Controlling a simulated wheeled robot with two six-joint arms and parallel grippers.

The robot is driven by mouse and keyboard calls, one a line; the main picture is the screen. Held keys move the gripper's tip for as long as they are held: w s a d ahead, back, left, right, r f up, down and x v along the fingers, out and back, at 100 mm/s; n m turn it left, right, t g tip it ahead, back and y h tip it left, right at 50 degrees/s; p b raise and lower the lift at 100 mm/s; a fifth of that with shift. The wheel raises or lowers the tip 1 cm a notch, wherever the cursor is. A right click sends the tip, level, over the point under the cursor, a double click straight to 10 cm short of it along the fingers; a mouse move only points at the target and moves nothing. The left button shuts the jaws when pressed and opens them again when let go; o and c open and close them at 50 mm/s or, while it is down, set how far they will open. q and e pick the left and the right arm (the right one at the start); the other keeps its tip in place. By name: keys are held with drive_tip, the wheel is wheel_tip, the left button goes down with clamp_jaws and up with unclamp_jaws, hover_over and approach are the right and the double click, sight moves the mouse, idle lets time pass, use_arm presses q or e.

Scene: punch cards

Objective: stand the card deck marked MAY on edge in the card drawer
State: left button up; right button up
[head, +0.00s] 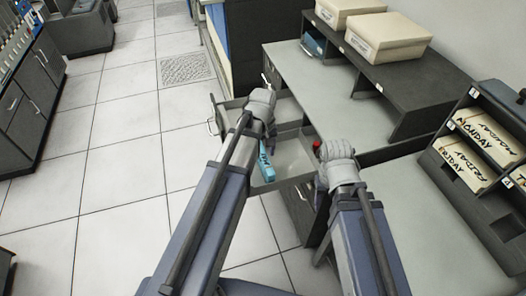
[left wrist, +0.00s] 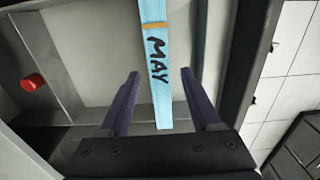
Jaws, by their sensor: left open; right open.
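The card deck marked MAY (head: 265,165) is light blue and shows in the open card drawer (head: 295,158), partly behind my left arm. In the left wrist view, the MAY deck (left wrist: 154,45) is a narrow blue strip with black lettering and an orange band. My left gripper (head: 262,106) is over the drawer; its open fingers (left wrist: 160,75) lie on either side of the strip in the picture, with gaps on both sides. Whether the deck stands on edge or how far below the fingers it lies, I cannot tell. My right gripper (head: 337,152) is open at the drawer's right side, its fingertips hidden.
A small red thing (head: 316,145) is at the drawer's right and also shows in the left wrist view (left wrist: 34,82). Cream boxes (head: 388,36) stand on the dark shelf. A rack at right holds cards marked MONDAY and FRIDAY (head: 465,158). The desktop (head: 420,225) is clear.

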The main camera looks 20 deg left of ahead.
use_arm(q)
wheel_tip(320, 180, up, 7)
drive_tip(key=p, duration=0.6)
